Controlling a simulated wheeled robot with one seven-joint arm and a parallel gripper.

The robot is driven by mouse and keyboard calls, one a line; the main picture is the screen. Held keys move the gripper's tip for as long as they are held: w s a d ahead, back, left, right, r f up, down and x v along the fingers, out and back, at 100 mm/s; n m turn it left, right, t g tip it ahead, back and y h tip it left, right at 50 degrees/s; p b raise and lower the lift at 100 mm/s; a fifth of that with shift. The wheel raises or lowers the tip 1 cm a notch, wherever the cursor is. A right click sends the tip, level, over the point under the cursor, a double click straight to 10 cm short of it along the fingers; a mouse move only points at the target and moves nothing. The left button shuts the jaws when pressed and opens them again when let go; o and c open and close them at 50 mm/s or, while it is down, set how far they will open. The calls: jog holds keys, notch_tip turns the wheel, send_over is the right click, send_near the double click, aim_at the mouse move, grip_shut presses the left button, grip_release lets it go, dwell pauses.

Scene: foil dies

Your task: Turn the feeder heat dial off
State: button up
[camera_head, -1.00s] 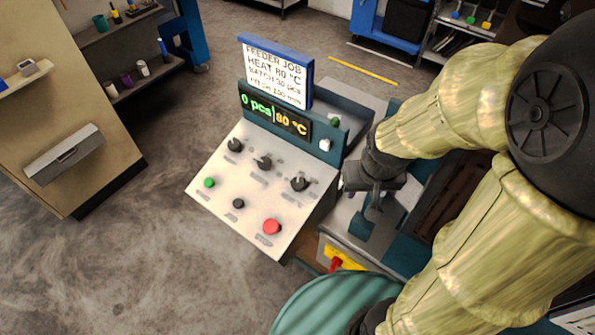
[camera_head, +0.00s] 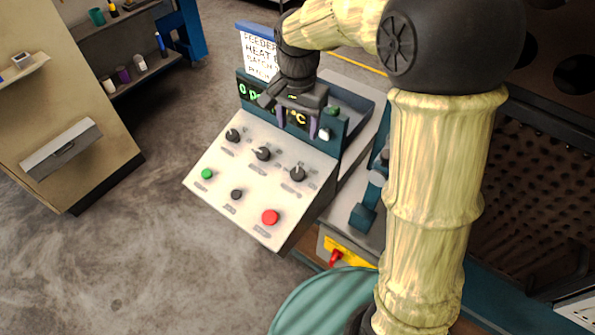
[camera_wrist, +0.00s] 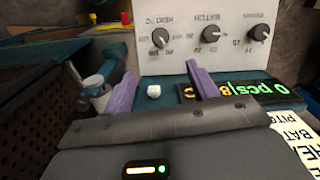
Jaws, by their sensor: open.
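The sloped white control panel (camera_head: 215,184) carries three black dials in a row. The dial labelled HEAT °C is leftmost in the upside-down wrist view (camera_wrist: 160,38). It is the rightmost dial in the head view (camera_head: 298,174). The BATCH dial (camera_head: 262,153) is in the middle, and a third dial (camera_head: 232,135) is at the left. My gripper (camera_head: 298,122) is open and empty in front of the display, beyond the heat dial and apart from it. In the wrist view its purple fingers (camera_wrist: 161,70) point towards the heat dial. The dial's exact setting is too small to read.
A green button (camera_head: 207,174), a black knob (camera_head: 236,195) and a red button (camera_head: 270,217) sit lower on the panel. The lit display (camera_wrist: 240,89) and job sign (camera_head: 257,62) are partly covered by my gripper in the head view. A white knob (camera_wrist: 154,91) sits beside the display.

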aim_at(298, 172)
dwell(0.3)
notch_tip(298, 172, down, 17)
jog(key=shift+a+f+p, duration=0.1)
jog(key=shift+f+p, duration=0.05)
jog(key=shift+p, duration=0.3)
dwell(0.4)
jog(key=c, duration=1)
